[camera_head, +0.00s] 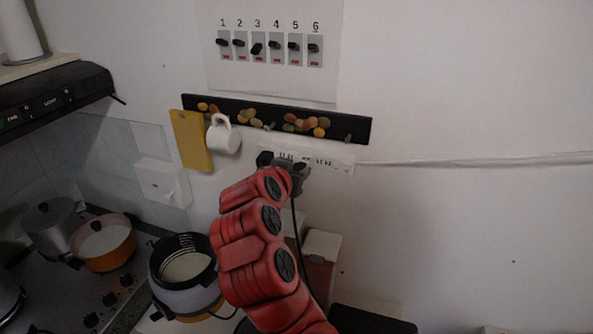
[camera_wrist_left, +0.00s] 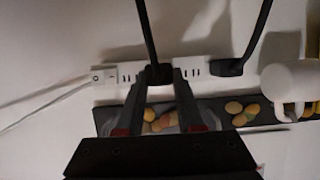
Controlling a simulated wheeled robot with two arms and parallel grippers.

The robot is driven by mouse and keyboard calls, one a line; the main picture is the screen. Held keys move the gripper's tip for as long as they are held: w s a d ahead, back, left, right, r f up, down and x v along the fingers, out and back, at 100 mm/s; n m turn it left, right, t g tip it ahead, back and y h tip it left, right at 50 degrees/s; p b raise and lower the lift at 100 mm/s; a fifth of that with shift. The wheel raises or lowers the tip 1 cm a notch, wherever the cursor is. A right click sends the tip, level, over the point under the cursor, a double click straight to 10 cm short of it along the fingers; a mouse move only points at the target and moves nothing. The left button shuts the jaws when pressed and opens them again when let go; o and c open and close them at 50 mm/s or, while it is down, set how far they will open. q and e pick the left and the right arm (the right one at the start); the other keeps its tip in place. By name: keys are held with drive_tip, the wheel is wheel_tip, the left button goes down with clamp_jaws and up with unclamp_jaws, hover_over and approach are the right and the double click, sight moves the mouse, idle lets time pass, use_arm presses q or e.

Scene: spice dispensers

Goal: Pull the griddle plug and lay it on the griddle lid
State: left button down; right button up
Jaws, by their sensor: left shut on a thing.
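My left gripper (camera_head: 294,168) reaches up to the white power strip (camera_head: 338,161) on the wall. In the left wrist view my left gripper (camera_wrist_left: 159,78) is shut on a black plug (camera_wrist_left: 158,73), at the strip's sockets. Its black cord (camera_wrist_left: 146,30) leads away from it, and in the head view a cord (camera_head: 297,235) hangs down behind my arm. I cannot tell whether the plug is still fully seated. A dark flat thing (camera_head: 372,321) at the bottom edge, partly cut off, may be the griddle lid. My right gripper is not in view.
A second black plug (camera_head: 265,158) sits in the strip, close beside the held one. A white mug (camera_head: 223,138) hangs from the black rail (camera_head: 350,128) above. A pot (camera_head: 185,275) and a lidded container (camera_head: 320,255) stand below, near my arm.

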use_arm(q)
drive_tip(key=shift+s+a+b, duration=0.3)
drive_tip(key=shift+s+b, duration=0.25)
drive_tip(key=shift+s, duration=0.4)
drive_tip(key=shift+s+a+b, duration=0.3)
drive_tip(key=shift+s+b, duration=0.25)
drive_tip(key=shift+s, duration=0.4)
